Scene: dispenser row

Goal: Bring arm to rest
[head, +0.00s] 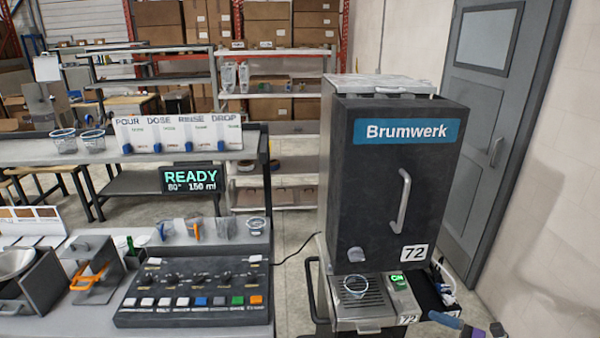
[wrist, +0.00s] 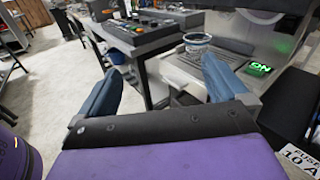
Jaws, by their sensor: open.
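My gripper (wrist: 150,50) shows in the wrist view with its two blue fingers spread wide and nothing between them. In the head view, a blue finger and a purple part of my gripper (head: 450,321) show at the bottom right edge, in front of and to the right of the dispenser. The rest of my arm is out of the head view. The dark Brumwerk dispenser (head: 390,190) stands upright with its door closed. A clear cup with a blue rim (head: 355,287) stands on its drip tray (head: 377,300), apart from my fingers. The cup also shows in the wrist view (wrist: 197,42).
A green ON switch (head: 398,281) lights up beside the cup. A button panel (head: 190,290) lies on the bench to the left, with a READY display (head: 191,179) behind it. A grey door (head: 493,110) and pale wall are at the right.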

